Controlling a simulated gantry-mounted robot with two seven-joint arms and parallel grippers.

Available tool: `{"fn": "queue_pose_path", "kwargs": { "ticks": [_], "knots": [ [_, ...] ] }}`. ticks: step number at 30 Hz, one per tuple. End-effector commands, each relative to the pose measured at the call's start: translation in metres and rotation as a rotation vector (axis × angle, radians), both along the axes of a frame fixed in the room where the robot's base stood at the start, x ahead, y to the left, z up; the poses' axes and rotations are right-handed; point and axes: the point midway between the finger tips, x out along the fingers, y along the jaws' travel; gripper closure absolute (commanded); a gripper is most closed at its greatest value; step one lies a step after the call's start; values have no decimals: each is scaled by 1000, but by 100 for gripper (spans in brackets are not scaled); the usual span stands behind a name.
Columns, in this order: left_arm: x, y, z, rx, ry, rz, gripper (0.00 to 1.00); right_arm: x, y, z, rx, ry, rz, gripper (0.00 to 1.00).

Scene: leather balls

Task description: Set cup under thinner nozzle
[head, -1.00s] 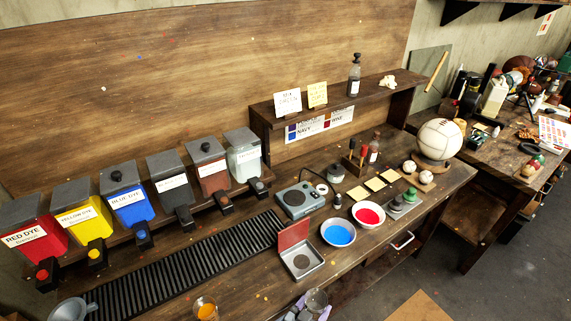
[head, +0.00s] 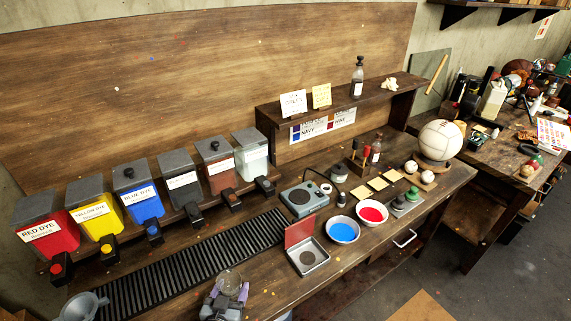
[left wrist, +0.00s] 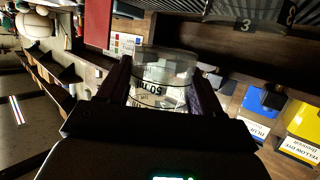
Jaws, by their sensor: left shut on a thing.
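My left gripper (head: 228,292) is shut on a clear cup (head: 231,281) and holds it near the front of the bench, in front of the slatted drain grate. In the left wrist view the clear cup (left wrist: 163,80) with dark printed markings sits between the two dark fingers (left wrist: 160,95). The thinner dispenser (head: 251,155), clear with a grey lid, is the rightmost in the dispenser row. Its dark nozzle (head: 265,186) sticks out over the back right end of the grate; the gripper and cup are well apart from it. My right gripper is not in view.
Red, yellow and blue dye dispensers (head: 136,196) and two more line the back. The slatted grate (head: 180,267) runs below them. A grey jug (head: 82,306) stands at front left. A scale (head: 303,198), an open tin (head: 308,257) and blue (head: 342,230) and red bowls are to the right.

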Motion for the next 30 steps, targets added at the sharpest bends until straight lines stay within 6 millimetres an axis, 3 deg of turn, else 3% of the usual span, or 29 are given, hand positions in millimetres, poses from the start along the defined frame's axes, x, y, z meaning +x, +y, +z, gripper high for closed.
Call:
{"fn": "queue_pose_path", "kwargs": {
  "ticks": [3, 8, 17, 30],
  "knots": [
    [-8, 31, 18, -1, -5, 59, 69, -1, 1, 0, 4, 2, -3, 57],
    [-18, 65, 40, -3, -10, 125, 69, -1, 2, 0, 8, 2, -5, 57],
    [-35, 59, 83, -11, -5, 114, 69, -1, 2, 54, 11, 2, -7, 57],
    [-79, 59, 176, -14, -5, 113, 69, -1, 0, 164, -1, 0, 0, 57]
  ]
}}
